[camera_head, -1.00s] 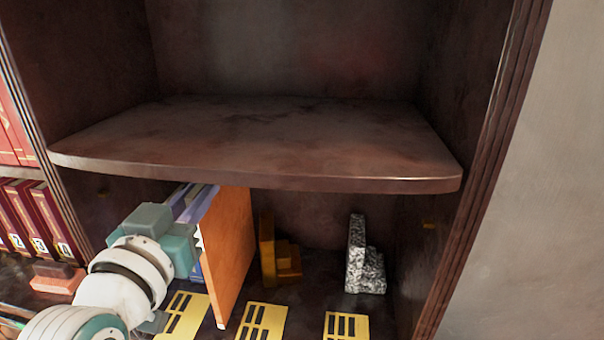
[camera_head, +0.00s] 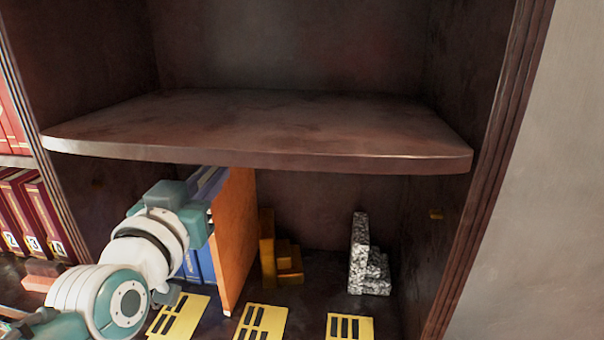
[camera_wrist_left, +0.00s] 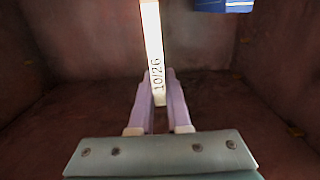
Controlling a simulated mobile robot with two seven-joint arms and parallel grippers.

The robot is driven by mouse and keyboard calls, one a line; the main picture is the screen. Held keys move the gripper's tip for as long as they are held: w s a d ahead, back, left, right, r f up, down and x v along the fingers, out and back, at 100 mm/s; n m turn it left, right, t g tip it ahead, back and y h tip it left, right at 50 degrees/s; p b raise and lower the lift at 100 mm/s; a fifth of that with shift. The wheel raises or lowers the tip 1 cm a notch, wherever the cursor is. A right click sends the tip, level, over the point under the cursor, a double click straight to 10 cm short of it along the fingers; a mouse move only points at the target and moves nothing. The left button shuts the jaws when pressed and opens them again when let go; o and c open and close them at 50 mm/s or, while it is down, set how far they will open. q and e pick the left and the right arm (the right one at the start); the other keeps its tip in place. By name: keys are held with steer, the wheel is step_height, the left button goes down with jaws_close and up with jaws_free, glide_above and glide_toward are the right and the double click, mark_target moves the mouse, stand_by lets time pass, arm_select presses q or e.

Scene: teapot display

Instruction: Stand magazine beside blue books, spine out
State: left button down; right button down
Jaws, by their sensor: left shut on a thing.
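The magazine (camera_head: 236,240) has an orange cover and is upright in the lower shelf bay. In the left wrist view its pale spine (camera_wrist_left: 153,45), marked 10/26, faces the camera. My left gripper (camera_head: 208,205) is shut on the magazine; in the wrist view the lilac fingers (camera_wrist_left: 158,85) lie on both sides of the spine. The blue books (camera_head: 206,262) stand just left of the magazine, partly hidden by my arm. A blue piece (camera_wrist_left: 225,5) shows at the wrist view's top edge. I cannot tell whether the magazine touches the shelf floor.
A shelf board (camera_head: 260,135) hangs over the bay. Right of the magazine stand a gold stepped bookend (camera_head: 283,262) and a speckled stepped bookend (camera_head: 365,265). Yellow slotted plates (camera_head: 262,322) lie along the front. Red numbered books (camera_head: 28,215) stand at the left.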

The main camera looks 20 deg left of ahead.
arm_select(q)
steer(key=c, duration=1.3)
jaws_free()
steer(key=shift+f, duration=0.2)
steer(key=o, duration=0.4)
steer(key=shift+r, duration=0.1)
steer(key=shift+r, duration=0.25)
steer(key=b+v, duration=0.3)
steer(key=v, duration=0.9)
steer(key=s+d+f+m+g+h, duration=0.3)
steer(key=d+f+g+h, duration=0.25)
steer(key=f, duration=0.25)
steer(key=s+f+g, duration=0.1)
steer(key=s+g, duration=0.1)
steer(key=s, duration=0.2)
steer(key=s+d+f+m+g, duration=0.1)
steer(key=s+g, duration=0.2)
steer(key=s, duration=0.1)
steer(key=s+f+g+y, duration=0.1)
steer(key=s+g, duration=0.2)
steer(key=s, duration=0.1)
steer(key=shift+s+d+f+m, duration=0.25)
steer(key=shift+d+f+m, duration=0.05)
steer(key=shift+m, duration=0.1)
